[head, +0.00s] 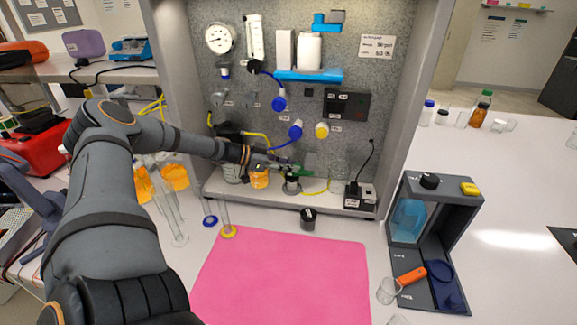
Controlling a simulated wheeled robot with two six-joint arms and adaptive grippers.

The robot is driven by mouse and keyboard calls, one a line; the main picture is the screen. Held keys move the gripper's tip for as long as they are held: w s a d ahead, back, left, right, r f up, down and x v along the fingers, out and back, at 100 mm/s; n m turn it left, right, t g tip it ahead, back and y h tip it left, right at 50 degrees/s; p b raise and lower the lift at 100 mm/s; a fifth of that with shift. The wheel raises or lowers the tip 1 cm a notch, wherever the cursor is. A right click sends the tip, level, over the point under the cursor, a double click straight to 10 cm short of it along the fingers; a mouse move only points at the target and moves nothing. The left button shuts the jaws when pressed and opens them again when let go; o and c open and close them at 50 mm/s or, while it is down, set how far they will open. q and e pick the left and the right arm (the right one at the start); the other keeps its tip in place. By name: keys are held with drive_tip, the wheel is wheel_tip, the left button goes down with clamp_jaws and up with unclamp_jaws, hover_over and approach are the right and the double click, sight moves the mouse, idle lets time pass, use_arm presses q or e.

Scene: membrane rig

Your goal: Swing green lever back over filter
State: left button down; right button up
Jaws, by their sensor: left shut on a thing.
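The green lever (306,170) shows as a small green piece low in the rig. It sits just right of and above a dark round holder (291,184), which may be the filter housing; the filter itself cannot be made out. My left arm reaches in from the left, and my left gripper (286,167) is shut at the lever, right above the holder. The fingers hide part of the lever, so the exact grip is hard to see. My right gripper is not in view.
The rig's back panel carries a gauge (220,38), blue-handled valves and hoses. An orange-filled beaker (259,179) stands left of the holder. A black cap (308,219) lies in front, above a pink mat (280,280). A grey stand (462,225) is at the right.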

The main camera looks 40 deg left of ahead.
use_arm(q)
drive_tip(key=c, duration=1.2)
unclamp_jaws()
drive_tip(key=shift+d, duration=0.1)
drive_tip(key=shift+o, duration=0.2)
